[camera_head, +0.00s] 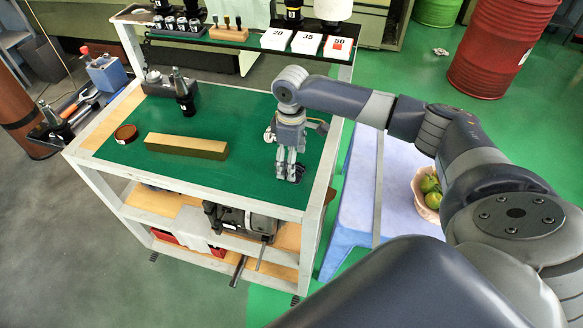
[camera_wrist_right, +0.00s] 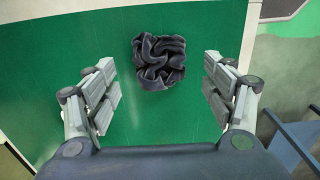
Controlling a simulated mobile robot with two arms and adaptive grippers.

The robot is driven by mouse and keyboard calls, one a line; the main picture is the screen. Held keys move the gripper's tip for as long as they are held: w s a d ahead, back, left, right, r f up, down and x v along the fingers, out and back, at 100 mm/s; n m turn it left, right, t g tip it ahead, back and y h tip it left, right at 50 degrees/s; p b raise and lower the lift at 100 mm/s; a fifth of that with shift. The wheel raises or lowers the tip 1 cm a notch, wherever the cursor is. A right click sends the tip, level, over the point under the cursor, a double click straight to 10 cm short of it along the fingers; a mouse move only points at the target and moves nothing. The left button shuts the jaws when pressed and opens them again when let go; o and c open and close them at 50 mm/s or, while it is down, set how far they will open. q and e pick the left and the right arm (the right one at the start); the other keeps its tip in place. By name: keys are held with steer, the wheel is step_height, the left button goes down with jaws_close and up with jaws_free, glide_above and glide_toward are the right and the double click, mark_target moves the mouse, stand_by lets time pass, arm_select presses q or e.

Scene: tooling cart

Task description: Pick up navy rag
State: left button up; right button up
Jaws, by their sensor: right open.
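The navy rag (camera_wrist_right: 159,61) is a crumpled dark bundle on the green top of the cart (camera_head: 225,183). In the right wrist view it lies between the two fingers, a little ahead of them, with green surface showing on both sides. My right gripper (camera_wrist_right: 160,88) is open and empty around that space. In the head view the right gripper (camera_head: 289,170) points down over the right part of the cart top. The rag is mostly hidden there behind the gripper. My left gripper is not in view.
A long brown block (camera_head: 186,146), a round dark-red dish (camera_head: 126,133) and a black tool holder (camera_head: 183,95) stand on the cart's left half. An upper shelf (camera_head: 200,36) holds number cards. A blue-white stool with a fruit bowl (camera_head: 428,195) stands right of the cart.

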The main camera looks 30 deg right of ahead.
steer(key=shift+s+d+f, duration=0.1)
steer(key=shift+s+f, duration=0.1)
steer(key=shift+f, duration=0.85)
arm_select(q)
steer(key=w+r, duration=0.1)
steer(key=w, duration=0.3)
arm_select(e)
steer(key=shift+f, duration=0.25)
steer(key=shift+w+f, duration=0.1)
steer(key=shift+c, duration=1.1)
steer(key=c, duration=0.9)
steer(key=shift+r, duration=0.4)
steer(key=r, duration=0.1)
steer(key=b, duration=0.1)
steer(key=r, duration=0.1)
steer(key=shift+s+a+r, duration=0.25)
steer(key=shift+a+r, duration=0.05)
steer(key=shift+r, duration=0.05)
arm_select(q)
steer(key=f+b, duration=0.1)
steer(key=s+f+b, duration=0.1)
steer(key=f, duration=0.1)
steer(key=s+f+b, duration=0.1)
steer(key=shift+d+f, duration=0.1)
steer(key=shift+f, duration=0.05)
arm_select(e)
steer(key=s+a+r, duration=0.1)
steer(key=s+a, duration=1)
steer(key=shift+r, duration=0.35)
steer(key=shift+w+d, duration=0.1)
